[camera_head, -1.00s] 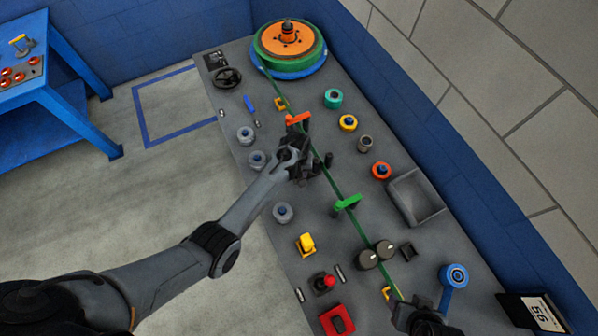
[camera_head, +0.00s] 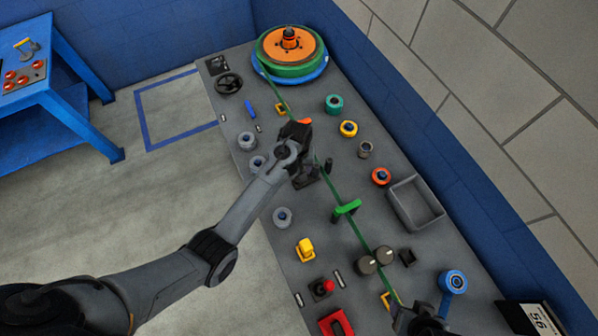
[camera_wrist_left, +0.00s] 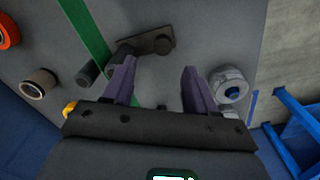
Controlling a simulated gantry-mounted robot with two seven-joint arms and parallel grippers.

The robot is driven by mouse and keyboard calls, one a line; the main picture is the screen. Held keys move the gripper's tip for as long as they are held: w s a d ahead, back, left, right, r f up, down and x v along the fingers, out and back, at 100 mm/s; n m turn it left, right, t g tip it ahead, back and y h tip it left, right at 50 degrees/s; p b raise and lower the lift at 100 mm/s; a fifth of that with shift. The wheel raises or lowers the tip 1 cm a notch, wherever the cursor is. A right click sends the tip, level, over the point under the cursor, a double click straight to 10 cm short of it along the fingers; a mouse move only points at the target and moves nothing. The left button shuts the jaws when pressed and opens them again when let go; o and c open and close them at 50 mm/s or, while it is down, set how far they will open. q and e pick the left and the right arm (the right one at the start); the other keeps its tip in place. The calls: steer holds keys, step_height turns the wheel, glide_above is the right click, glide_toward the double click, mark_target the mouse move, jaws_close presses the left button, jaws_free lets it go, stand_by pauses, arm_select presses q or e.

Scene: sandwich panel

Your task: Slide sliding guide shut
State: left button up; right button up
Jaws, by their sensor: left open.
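A green strip (camera_head: 330,186) runs from the reel (camera_head: 290,42) along the panel. An orange guide (camera_head: 305,121) on the strip is mostly hidden behind my left gripper. A green guide (camera_head: 347,208) sits further down the strip. I cannot tell which is named the sliding guide. My left gripper (camera_head: 302,150) is over the strip between them; in the left wrist view its fingers (camera_wrist_left: 155,85) are apart with nothing between them. A dark flat bracket (camera_wrist_left: 155,44) lies just beyond the fingertips. My right gripper (camera_head: 425,320) is at the bottom edge, its jaws unclear.
Grey round knobs (camera_head: 282,216) line the panel's left side. Coloured knobs (camera_head: 381,176) and an open grey tray (camera_head: 415,203) are on the right. Two dark rollers (camera_head: 376,260) flank the strip lower down. A blue table (camera_head: 45,90) stands at the far left.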

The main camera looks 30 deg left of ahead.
arm_select(q)
steer(key=shift+r, duration=1.6)
arm_select(e)
steer(key=shift+a, duration=0.1)
arm_select(q)
steer(key=shift+s+a, duration=0.1)
arm_select(e)
steer(key=shift+r, duration=0.1)
